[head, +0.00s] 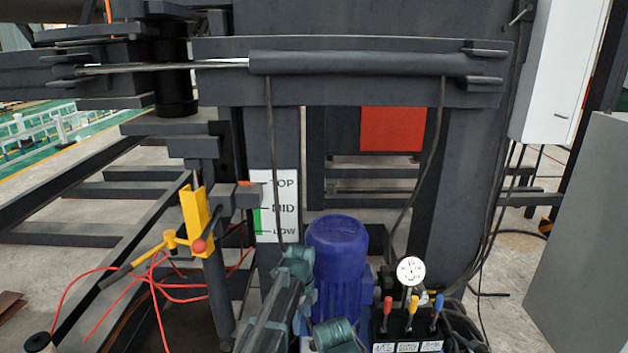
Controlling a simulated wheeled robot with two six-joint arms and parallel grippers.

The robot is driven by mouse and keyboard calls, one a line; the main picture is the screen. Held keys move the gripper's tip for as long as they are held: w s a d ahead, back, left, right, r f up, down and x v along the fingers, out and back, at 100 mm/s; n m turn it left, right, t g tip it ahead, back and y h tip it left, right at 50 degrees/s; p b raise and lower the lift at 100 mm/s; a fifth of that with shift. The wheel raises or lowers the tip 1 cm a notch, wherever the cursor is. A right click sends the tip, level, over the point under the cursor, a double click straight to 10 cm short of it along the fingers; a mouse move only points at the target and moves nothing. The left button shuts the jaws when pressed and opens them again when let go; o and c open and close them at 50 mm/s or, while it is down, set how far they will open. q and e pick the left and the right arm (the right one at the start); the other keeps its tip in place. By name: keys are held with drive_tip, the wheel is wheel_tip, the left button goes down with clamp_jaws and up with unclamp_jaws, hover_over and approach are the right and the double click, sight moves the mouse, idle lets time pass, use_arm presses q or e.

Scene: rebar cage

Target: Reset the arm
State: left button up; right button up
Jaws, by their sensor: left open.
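My left arm shows at the bottom centre, with teal joints and grey parts in front of the blue motor. My left gripper (266,318) appears as grey bars low in the picture, open, with nothing seen between them. Its fingertips are hard to make out. My right gripper is not in view.
A blue motor (337,262) stands close behind my arm. To its right are a round gauge (410,270) and red, yellow and blue levers (411,305). A yellow bracket (196,222) with a black-handled lever stands left. Red cable (150,283) lies left; grey cabinets stand right.

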use_arm(q)
drive_tip(key=s+a+n, duration=0.7)
drive_tip(key=s+n, duration=0.2)
drive_tip(key=n, duration=0.2)
drive_tip(key=s+a+n, duration=0.7)
drive_tip(key=s+n, duration=0.2)
drive_tip(key=n, duration=0.2)
drive_tip(key=s+d+r+m+p, duration=0.1)
drive_tip(key=s+d+r+p, duration=0.2)
drive_tip(key=d+r+p, duration=0.2)
drive_tip(key=s+d+r+m+y+p, duration=0.1)
drive_tip(key=s+d+r+m+p, duration=0.1)
drive_tip(key=d+r+p, duration=0.4)
drive_tip(key=shift+s+d+r, duration=0.15)
drive_tip(key=shift+s, duration=0.45)
